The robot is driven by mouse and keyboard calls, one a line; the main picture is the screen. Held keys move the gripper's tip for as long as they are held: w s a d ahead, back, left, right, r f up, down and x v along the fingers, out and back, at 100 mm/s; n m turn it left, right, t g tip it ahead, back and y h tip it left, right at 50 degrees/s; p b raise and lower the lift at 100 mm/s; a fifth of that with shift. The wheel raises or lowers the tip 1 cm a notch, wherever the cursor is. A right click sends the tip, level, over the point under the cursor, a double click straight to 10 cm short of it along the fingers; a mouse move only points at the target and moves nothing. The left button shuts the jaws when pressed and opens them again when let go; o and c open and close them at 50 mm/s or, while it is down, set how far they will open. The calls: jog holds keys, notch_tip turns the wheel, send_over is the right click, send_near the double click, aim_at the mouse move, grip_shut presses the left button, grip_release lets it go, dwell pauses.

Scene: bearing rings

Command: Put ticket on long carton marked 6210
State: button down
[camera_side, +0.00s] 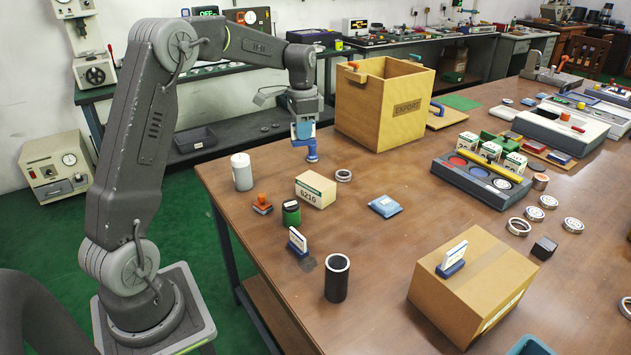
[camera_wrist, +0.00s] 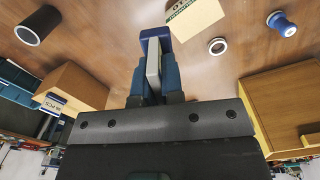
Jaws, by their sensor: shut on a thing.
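My gripper (camera_side: 303,130) is shut on a ticket, a pale upright plate in a blue base, held above the table's far left part. In the wrist view the ticket (camera_wrist: 153,62) is between the fingers, base outward. The long carton marked 6210 (camera_side: 316,191) lies on the table, nearer the side camera than my gripper and apart from it. In the wrist view the carton (camera_wrist: 193,17) is partly cut off at the top edge, beyond the held ticket. Nothing is seen standing on the carton's top.
A steel ring (camera_side: 343,176), green-black stamp (camera_side: 291,212), orange-topped piece (camera_side: 262,205) and blue packet (camera_side: 384,206) lie around the carton. The EXPORT box (camera_side: 365,112) stands right of my gripper.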

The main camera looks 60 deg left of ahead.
jog(key=s+a+n, duration=0.3)
jog(key=s+a, duration=0.3)
jog(key=a, duration=0.5)
send_over(307, 183)
notch_tip(307, 183, down, 12)
jog(key=shift+s+d+r, duration=0.1)
jog(key=shift+f, duration=2.1)
jog(key=shift+f, duration=0.15)
jog(key=c, duration=1.2)
grip_release()
jog(key=shift+c, duration=0.2)
